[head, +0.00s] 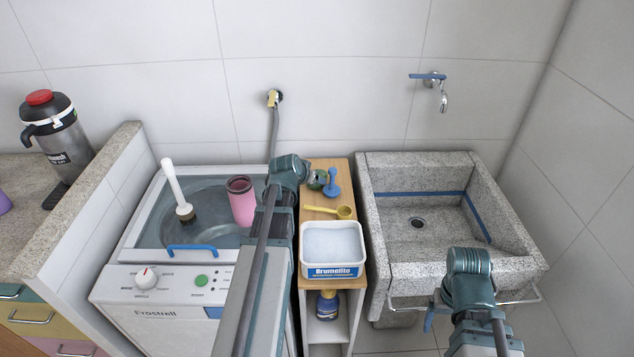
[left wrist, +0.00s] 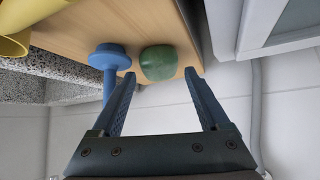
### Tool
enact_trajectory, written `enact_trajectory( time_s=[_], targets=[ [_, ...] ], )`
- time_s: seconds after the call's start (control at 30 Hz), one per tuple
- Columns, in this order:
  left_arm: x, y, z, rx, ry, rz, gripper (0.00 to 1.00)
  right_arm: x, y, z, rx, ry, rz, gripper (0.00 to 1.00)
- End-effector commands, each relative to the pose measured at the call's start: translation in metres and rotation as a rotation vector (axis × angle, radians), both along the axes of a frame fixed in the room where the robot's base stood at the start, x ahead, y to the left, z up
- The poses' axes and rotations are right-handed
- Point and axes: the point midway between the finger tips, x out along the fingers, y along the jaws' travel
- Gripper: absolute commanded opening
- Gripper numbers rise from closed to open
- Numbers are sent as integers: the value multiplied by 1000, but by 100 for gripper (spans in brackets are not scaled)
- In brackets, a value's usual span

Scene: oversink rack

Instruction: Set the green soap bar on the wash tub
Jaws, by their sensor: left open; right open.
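The green soap bar (head: 317,180) lies on the narrow wooden stand, partly hidden by my left arm in the head view. In the left wrist view the soap bar (left wrist: 158,62) sits just ahead of and between the fingertips of my left gripper (left wrist: 160,75), which is open and empty. The grey stone wash tub (head: 388,215) stands right of the stand, with a blue stripe and a drain inside. My right gripper (head: 438,309) is open at the tub's front edge, mostly hidden behind its own wrist.
A blue knobbed object (head: 332,184) stands close beside the soap; it also shows in the left wrist view (left wrist: 109,58). A yellow scoop (head: 330,212) and a white powder box (head: 332,248) are nearer on the stand. A washing machine (head: 160,310) holds a pink cup (head: 242,205).

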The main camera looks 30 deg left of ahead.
Motion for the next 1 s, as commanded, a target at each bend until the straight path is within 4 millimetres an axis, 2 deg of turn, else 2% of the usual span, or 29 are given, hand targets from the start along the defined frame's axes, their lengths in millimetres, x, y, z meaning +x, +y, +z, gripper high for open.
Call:
enact_trajectory(
  time_s=[0.17,0.3,0.57,0.9,0.93,1.0],
  targets=[
    [25,3,-17,1,0,-3,78,0,0,-17,0,0,0,82],
    [36,5,-29,1,0,-1,78,0,0,-29,0,0,0,82],
    [36,5,-27,0,0,0,76,0,0,-27,0,0,0,82],
    [36,5,-27,1,0,-1,15,0,0,-27,0,0,0,82],
    [36,5,-27,1,0,-1,11,0,0,-27,0,0,0,82],
    [36,5,-27,1,0,-1,11,0,0,-27,0,0,0,82]
  ],
)
